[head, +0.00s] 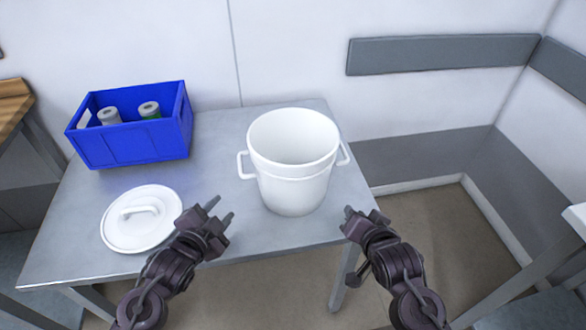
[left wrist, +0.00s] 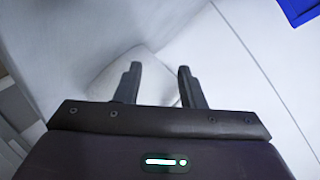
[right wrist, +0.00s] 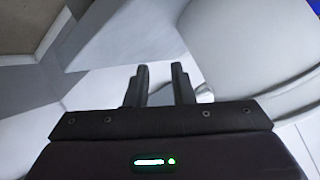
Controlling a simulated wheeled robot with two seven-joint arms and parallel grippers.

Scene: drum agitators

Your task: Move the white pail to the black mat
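The white pail (head: 293,175) stands upright and open-topped on the grey table, with a loop handle on each side. Its lid (head: 142,218) lies flat on the table to the left. My left gripper (head: 220,210) is open and empty, between the lid and the pail, apart from the pail. My right gripper (head: 349,212) is open and empty, off the table's right front corner, to the right of the pail. In the right wrist view the pail (right wrist: 245,50) fills the upper right, beside the fingers and apart from them. I see no black mat in any view.
A blue crate (head: 135,146) holding several cans stands at the table's back left. A wooden surface (head: 14,98) is at the far left, another pale surface (head: 577,218) at the right edge. Walls close the back.

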